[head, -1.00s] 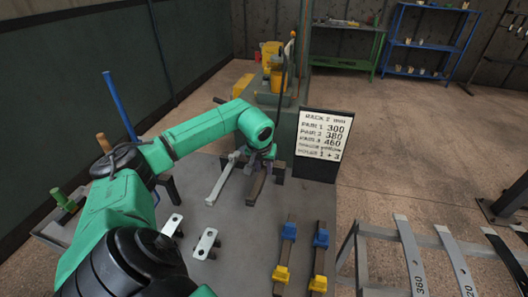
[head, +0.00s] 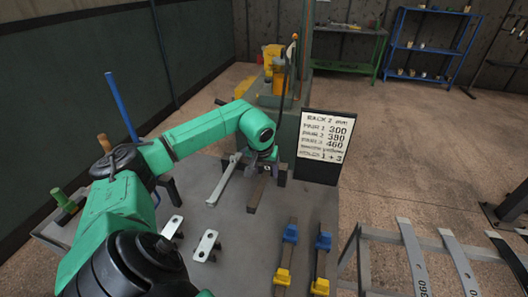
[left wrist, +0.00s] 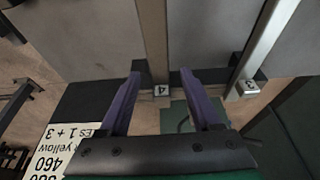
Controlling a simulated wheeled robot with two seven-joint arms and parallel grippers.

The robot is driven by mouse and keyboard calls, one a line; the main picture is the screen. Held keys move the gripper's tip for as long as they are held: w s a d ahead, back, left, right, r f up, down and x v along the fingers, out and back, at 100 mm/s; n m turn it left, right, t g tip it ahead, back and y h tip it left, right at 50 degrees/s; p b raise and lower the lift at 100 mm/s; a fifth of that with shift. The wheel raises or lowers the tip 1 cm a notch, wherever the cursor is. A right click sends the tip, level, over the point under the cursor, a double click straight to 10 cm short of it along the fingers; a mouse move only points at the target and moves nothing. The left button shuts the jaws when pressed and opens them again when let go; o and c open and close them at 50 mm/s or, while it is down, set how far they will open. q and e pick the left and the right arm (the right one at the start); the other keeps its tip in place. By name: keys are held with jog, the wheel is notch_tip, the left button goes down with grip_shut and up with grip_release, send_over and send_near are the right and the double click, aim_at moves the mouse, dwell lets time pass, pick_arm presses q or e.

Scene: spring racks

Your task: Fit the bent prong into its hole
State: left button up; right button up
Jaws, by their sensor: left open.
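A dark bar (head: 257,194) lies on the grey bench top (head: 236,240) in the head view. A longer light grey bar (head: 222,182) lies left of it. I cannot tell which piece is the bent prong. In the left wrist view the dark bar (left wrist: 153,35) ends near a block marked 4 (left wrist: 161,90), and the light bar (left wrist: 264,40) ends near a block marked 3 (left wrist: 249,88). My left gripper (left wrist: 161,75) is open, its purple fingertips apart on either side of the dark bar's end in that view. Contact is unclear. My right gripper is out of view.
A sign (head: 325,133) with rack sizes and 1 + 3 stands behind the bench. Two bars with blue and yellow clamps (head: 288,247) and two small light plates (head: 206,243) lie nearer. A rack of numbered strips (head: 413,257) stands at right.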

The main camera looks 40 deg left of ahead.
pick_arm(q)
jog(key=v, duration=1.4)
jog(key=shift+b, duration=0.35)
jog(key=shift+f, duration=0.15)
